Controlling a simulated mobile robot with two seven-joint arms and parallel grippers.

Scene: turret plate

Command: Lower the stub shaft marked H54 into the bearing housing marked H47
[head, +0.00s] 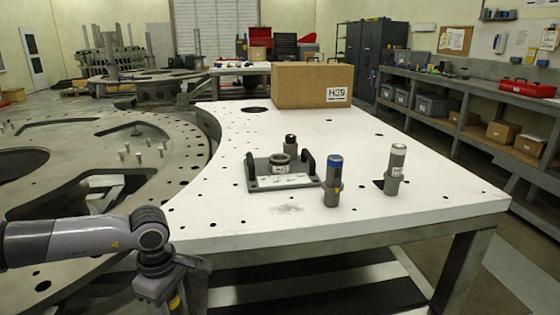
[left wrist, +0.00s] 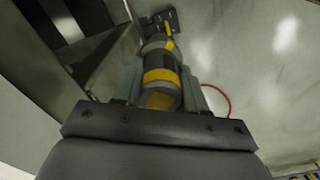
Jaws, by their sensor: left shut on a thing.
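The bearing housing (head: 280,167) is a grey ring with a white label, standing on a dark base between two upright lugs on the white table; its mark is too small to read surely. My left gripper (left wrist: 162,82) is shut on a grey cylindrical shaft with yellow and black bands (left wrist: 160,76). In the head view my left gripper (head: 172,296) hangs low at the table's left front corner, away from the housing, and mostly hides the shaft. No mark on the held shaft can be read. My right gripper is out of view.
A blue-topped shaft (head: 333,181) and a pale-topped shaft (head: 395,168) stand right of the housing. A dark-topped one (head: 290,144) stands behind it. A cardboard box (head: 310,84) marked H39 sits at the back of the white table (head: 430,200). The table's front left is clear.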

